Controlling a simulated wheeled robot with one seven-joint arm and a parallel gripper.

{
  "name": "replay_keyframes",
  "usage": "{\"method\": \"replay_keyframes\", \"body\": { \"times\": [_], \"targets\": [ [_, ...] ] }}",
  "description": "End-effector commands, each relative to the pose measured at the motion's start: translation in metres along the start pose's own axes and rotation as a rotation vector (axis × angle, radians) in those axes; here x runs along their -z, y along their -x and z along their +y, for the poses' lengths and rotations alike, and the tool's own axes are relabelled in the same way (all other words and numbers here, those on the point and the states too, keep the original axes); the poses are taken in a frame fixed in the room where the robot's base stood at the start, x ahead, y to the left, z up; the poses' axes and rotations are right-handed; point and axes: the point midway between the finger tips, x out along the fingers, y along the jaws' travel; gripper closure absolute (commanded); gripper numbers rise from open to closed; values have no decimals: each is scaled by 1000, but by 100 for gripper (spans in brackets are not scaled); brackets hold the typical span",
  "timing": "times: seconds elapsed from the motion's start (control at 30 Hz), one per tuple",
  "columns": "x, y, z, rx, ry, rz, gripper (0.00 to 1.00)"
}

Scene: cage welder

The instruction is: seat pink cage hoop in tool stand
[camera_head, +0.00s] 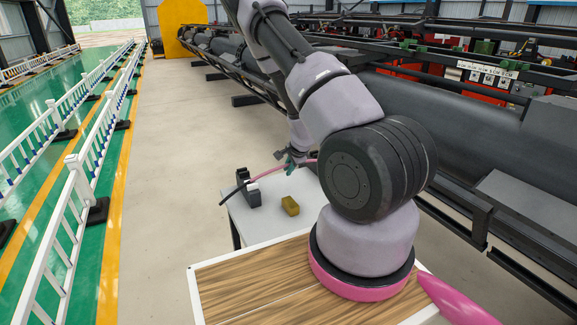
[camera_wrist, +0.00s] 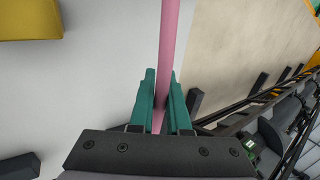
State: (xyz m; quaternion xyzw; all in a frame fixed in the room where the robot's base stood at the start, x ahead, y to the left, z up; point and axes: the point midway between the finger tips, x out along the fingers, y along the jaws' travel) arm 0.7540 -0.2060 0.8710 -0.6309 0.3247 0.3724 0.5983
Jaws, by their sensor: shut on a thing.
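The pink cage hoop shows in the head view as a thin pink bar (camera_head: 270,173) running left and down from my gripper (camera_head: 294,160). A dark length continues its line to the left, past the tool stand. In the wrist view the pink bar (camera_wrist: 169,35) runs straight up the picture, between the teal fingers of my gripper (camera_wrist: 164,98), which are shut on it. The dark tool stand (camera_head: 250,197) is on the white table, left of and below my gripper. I cannot tell whether the hoop touches the stand. The hoop's far end is out of the wrist view.
A yellow block (camera_head: 290,206) lies on the white table (camera_head: 268,226), right of the stand; it also shows in the wrist view (camera_wrist: 30,18). Black rails and machinery (camera_head: 470,160) stand to the right. Open floor (camera_head: 165,180) and white fences (camera_head: 75,210) are to the left.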

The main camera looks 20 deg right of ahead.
Motion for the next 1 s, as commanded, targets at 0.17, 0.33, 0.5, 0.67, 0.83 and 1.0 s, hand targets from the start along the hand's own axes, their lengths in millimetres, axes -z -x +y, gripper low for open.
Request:
{"method": "replay_keyframes", "body": {
  "times": [0.17,0.33,0.5,0.67,0.83,1.0],
  "targets": [
    [0,-3,1,1,0,0,100],
    [0,-3,1,2,0,0,100],
    [0,-3,1,1,0,0,55],
    [0,-3,2,1,1,0,50],
    [0,-2,2,-1,1,0,50],
    [0,14,1,1,1,0,50]
  ]
}}
